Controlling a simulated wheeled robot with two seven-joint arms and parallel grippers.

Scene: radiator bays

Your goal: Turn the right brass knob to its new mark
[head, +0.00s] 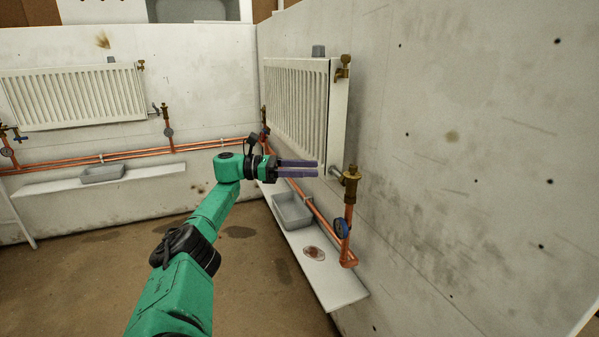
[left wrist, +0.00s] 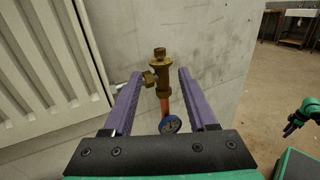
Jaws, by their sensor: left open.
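The right brass knob (head: 351,176) tops a brass valve on a copper pipe, at the lower right corner of the right radiator (head: 297,105). My left gripper (head: 317,168) is open and level, its purple fingers pointing at the valve from the left, a short gap away in the head view. In the left wrist view the brass knob (left wrist: 160,53) shows upright between and beyond the two fingers, seemingly untouched. A blue-rimmed dial (head: 341,229) sits on the pipe below; it also shows in the wrist view (left wrist: 170,124). I cannot make out any mark on the knob. My right gripper (left wrist: 292,127) shows small at the wrist view's right edge.
A brass fitting (head: 342,67) sits at the right radiator's top corner. Another radiator (head: 75,95) hangs on the left wall. The floor beside the shelf is clear.

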